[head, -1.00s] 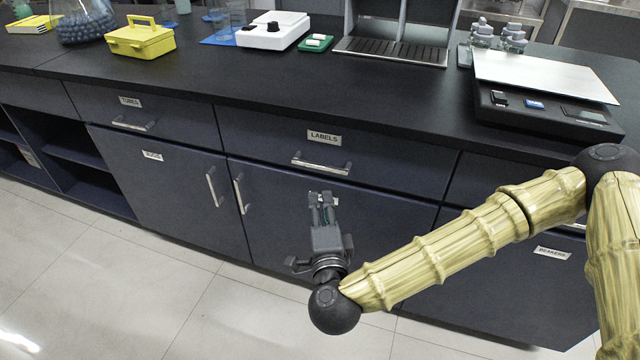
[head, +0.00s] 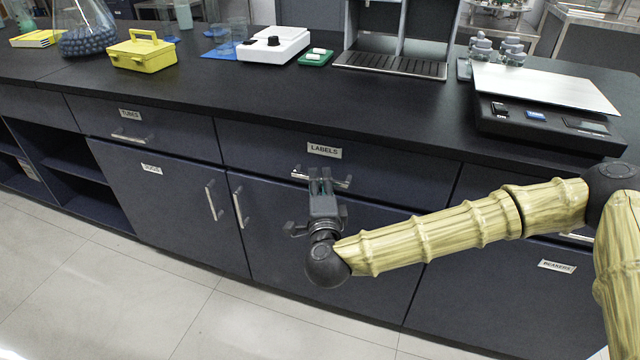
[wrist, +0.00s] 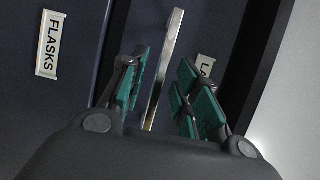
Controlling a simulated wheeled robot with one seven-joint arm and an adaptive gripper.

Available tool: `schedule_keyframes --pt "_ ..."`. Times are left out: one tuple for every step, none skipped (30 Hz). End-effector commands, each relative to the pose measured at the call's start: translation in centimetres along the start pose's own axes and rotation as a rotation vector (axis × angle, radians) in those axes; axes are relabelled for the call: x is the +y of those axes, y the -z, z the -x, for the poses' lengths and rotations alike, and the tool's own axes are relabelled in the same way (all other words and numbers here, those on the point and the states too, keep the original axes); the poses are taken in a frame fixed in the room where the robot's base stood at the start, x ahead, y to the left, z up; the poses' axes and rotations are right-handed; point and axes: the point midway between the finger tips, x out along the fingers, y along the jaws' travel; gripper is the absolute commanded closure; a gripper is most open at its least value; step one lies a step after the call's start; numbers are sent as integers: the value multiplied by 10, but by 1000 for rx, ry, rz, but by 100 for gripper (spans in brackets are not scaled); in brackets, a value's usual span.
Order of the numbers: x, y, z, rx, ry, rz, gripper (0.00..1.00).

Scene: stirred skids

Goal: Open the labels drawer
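The labels drawer (head: 400,183) is a dark front marked by a white LABELS plate (head: 324,150); it looks closed. Its silver bar handle (head: 340,183) runs across under the plate. My gripper (head: 320,176) is at the middle of this handle and hides part of it. In the wrist view, my gripper (wrist: 164,68) is open, its green-padded fingers apart. The handle (wrist: 160,75) shows in the gap between them, with space visible on both sides. The LABELS plate (wrist: 205,67) is partly hidden behind the right finger.
A cabinet door with its own upright handle (head: 238,207) is below the drawer. A FLASKS plate (wrist: 48,43) shows in the wrist view. The TUBES drawer (head: 180,132) is to the left. A scale (head: 545,110) stands on the black counter (head: 300,100) above. The floor in front is clear.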

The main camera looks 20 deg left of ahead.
Motion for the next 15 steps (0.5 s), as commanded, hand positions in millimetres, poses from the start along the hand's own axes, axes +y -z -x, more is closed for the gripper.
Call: schedule_keyframes --pt "0 0 -2 0 0 0 69" --pt "0 0 -2 0 0 0 69" --pt "0 0 -3 0 0 0 69" --pt "0 0 -3 0 0 0 69" --pt "0 0 -4 0 0 0 69" --pt "0 0 -4 0 0 0 69" --pt "0 0 -4 0 0 0 69" --pt "0 0 -3 0 0 0 69" --pt "0 0 -3 0 0 0 69" --pt "0 0 -3 0 0 0 69" --pt "0 0 -3 0 0 0 72" --pt "0 0 -3 0 0 0 80" --pt "0 0 -3 0 0 0 85" --pt "0 0 -3 0 0 0 91" --pt "0 0 -3 0 0 0 98"
